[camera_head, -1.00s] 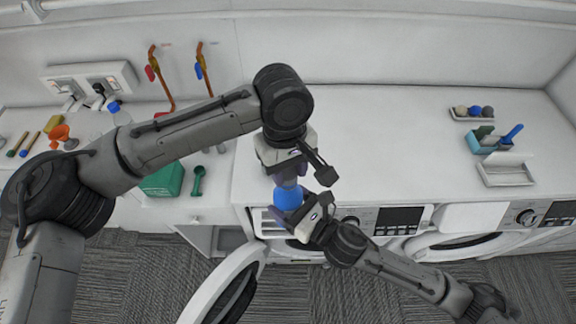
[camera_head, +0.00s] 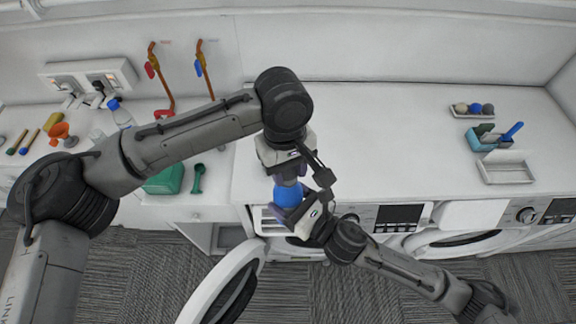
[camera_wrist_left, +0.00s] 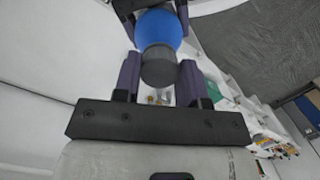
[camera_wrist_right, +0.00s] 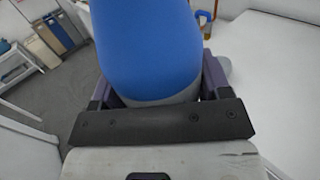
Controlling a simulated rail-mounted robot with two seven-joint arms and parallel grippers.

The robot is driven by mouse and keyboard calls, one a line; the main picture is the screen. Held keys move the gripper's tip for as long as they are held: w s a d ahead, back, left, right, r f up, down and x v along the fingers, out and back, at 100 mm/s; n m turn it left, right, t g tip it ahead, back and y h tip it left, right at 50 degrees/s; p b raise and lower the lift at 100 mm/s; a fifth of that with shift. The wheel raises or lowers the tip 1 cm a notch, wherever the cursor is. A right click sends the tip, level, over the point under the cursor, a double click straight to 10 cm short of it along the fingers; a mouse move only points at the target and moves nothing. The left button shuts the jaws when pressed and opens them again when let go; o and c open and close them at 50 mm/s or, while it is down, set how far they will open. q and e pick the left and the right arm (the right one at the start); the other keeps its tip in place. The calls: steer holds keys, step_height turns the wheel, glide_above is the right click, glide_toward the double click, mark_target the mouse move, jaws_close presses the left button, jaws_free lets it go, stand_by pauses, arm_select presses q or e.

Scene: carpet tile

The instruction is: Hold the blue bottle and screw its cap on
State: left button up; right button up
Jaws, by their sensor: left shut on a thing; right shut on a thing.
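The blue bottle (camera_head: 288,192) is held in the air in front of the counter edge; it also shows in the left wrist view (camera_wrist_left: 160,28) and large in the right wrist view (camera_wrist_right: 147,45). My right gripper (camera_head: 292,212) is shut on its lower part. A dark grey cap (camera_wrist_left: 159,66) is between the fingers of my left gripper (camera_wrist_left: 160,80), at the bottle's top end. No gap shows between cap and blue body, but I cannot tell how far it is threaded. In the head view my left gripper (camera_head: 288,174) is directly above the bottle and hides the cap.
The white counter (camera_head: 390,140) behind is mostly clear. A teal caddy (camera_head: 487,138) and white tray (camera_head: 505,172) stand on its right. A green container (camera_head: 165,180) is at left. An open round washer door (camera_head: 225,285) juts out below.

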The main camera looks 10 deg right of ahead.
arm_select(q)
steer(key=m+y, duration=0.1)
steer(key=m, duration=1.4)
steer(key=shift+t+y, duration=0.3)
steer(key=shift+t, duration=0.1)
steer(key=m, duration=0.4)
steer(key=m+t, duration=0.1)
steer(key=m, duration=0.3)
steer(key=shift+m, duration=0.3)
steer(key=m, duration=0.6)
steer(key=shift+t, duration=0.3)
steer(key=m, duration=0.4)
steer(key=m+h, duration=0.1)
steer(key=m, duration=0.5)
steer(key=m+h, duration=0.1)
steer(key=m, duration=0.5)
steer(key=shift+f, duration=0.1)
steer(key=m, duration=0.6)
steer(key=o, duration=0.9)
